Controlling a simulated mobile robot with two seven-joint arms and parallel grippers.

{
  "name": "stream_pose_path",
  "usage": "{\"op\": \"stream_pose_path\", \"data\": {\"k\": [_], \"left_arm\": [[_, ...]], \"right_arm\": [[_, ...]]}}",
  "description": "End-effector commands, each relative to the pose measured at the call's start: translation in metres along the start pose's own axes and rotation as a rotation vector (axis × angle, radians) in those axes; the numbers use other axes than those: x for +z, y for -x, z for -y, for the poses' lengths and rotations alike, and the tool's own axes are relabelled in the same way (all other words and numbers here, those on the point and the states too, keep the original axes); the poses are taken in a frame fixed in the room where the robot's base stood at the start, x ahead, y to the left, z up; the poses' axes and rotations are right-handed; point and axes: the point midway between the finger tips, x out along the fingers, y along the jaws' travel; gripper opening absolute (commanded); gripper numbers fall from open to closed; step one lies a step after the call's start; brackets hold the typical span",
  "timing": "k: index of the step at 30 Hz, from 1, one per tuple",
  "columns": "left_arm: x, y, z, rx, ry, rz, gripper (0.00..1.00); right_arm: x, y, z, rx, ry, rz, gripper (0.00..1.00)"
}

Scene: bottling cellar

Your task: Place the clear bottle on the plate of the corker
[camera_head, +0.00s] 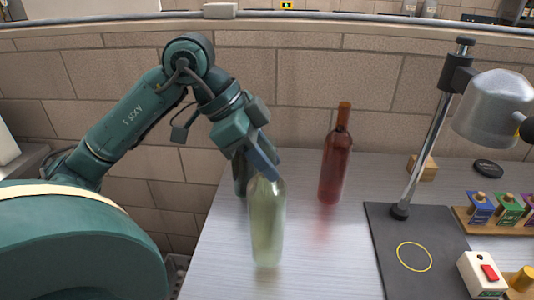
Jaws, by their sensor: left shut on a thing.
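The clear bottle (267,225), pale greenish and see-through, is upright near the front left of the table. My left gripper (266,175) comes down on it from the upper left and is shut on its upper part, hiding the neck. I cannot tell whether its base touches the table. The corker (433,135) stands to the right, with a slanting metal post and a silver head. Its dark plate (377,232) has a yellow ring (414,257) marked on it and is bare there. My right gripper is not in view.
A red bottle (334,165) stands between the clear bottle and the corker, farther back. A wooden block (422,168) and a black disc (488,168) lie behind the plate. Small coloured packs (481,207) and a white switch box (482,274) are at the right.

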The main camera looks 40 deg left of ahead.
Motion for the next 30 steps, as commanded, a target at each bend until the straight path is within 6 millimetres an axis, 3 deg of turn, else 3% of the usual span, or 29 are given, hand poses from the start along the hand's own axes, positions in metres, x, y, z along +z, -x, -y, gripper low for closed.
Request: {"op": "stream_pose_path", "data": {"k": [12, 26, 27, 30], "left_arm": [[0.018, -0.029, 0.000, -0.002, -0.001, -0.006, 0.00], [0.021, -0.034, 0.001, -0.003, -0.001, -0.006, 0.00], [0.022, -0.035, 0.000, 0.001, 0.000, 0.000, 0.29], [0.022, -0.035, 0.000, 0.001, 0.000, 0.000, 0.38]], "right_arm": [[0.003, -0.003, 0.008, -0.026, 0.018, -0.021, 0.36], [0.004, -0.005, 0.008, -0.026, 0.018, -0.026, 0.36], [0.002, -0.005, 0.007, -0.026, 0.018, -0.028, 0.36], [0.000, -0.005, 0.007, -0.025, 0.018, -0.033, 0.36]]}}
